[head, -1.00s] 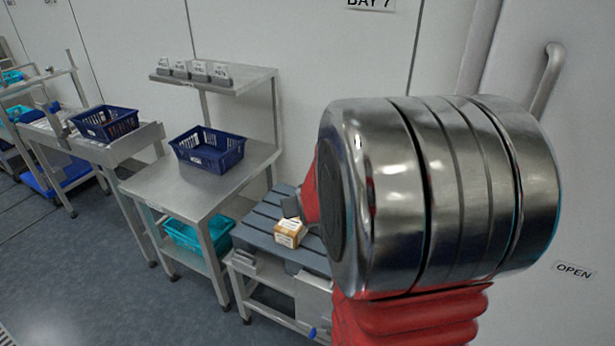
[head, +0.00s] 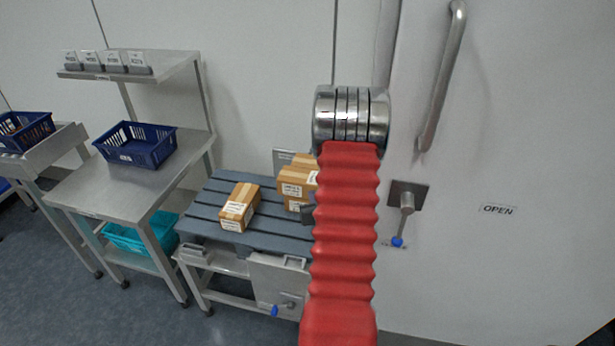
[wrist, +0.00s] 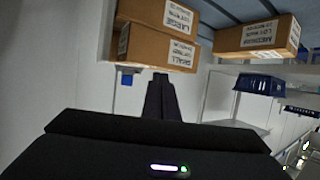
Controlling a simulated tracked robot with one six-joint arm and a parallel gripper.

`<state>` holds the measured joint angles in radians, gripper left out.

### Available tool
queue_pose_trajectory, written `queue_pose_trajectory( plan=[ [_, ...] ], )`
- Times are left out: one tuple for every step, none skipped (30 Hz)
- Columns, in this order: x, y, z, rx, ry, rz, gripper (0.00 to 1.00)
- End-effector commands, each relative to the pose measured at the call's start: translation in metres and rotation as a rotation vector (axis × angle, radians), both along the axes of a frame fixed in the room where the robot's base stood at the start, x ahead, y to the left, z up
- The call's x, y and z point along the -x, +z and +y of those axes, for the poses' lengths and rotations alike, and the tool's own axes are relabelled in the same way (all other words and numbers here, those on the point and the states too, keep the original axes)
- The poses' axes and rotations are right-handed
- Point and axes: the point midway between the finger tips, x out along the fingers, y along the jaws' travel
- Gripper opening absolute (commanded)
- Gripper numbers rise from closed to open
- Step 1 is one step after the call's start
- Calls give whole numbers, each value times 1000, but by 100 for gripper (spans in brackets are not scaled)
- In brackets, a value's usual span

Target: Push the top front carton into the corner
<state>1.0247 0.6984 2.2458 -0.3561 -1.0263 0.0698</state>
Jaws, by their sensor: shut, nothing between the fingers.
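The top front carton (head: 298,178) is a brown box with a white label. In the wrist view, which looks upside down, the top carton (wrist: 157,47) and the lower carton (wrist: 155,14) show as a stack. My gripper (wrist: 160,78) is shut and empty, its tips close to the top carton's edge; I cannot tell whether they touch. In the head view only a dark part of my gripper (head: 308,214) shows beside the stack.
A single carton (head: 240,207) lies apart, left on the platform (head: 206,212), with bare slats between. A steel table with a blue basket (head: 137,144) stands further left. A door with a long handle (head: 443,75) is right.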

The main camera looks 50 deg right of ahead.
Motion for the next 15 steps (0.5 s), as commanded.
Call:
queue_pose_trajectory(
  plan=[
    [3, -2, -2, 1, -4, -6, 0],
    [3, -3, -3, 3, -5, -8, 0],
    [4, -3, -3, 3, -6, -10, 0],
    [4, -3, -3, 3, -6, -10, 0],
    [4, -3, -3, 3, -6, -10, 0],
    [4, -3, -3, 3, -6, -10, 0],
    [4, -3, -3, 4, -5, -10, 0],
    [4, -3, -3, 4, -5, -10, 0],
    [4, -3, -3, 4, -5, -10, 0],
    [3, -3, -3, 4, -5, -10, 0],
    [3, -3, -3, 3, -5, -9, 0],
    [3, -3, -3, 3, -5, -9, 0],
    [3, -3, -4, 3, -5, -9, 0],
    [2, -3, -4, 4, -5, -10, 0],
    [1, -3, -5, 4, -4, -9, 0]
  ],
)
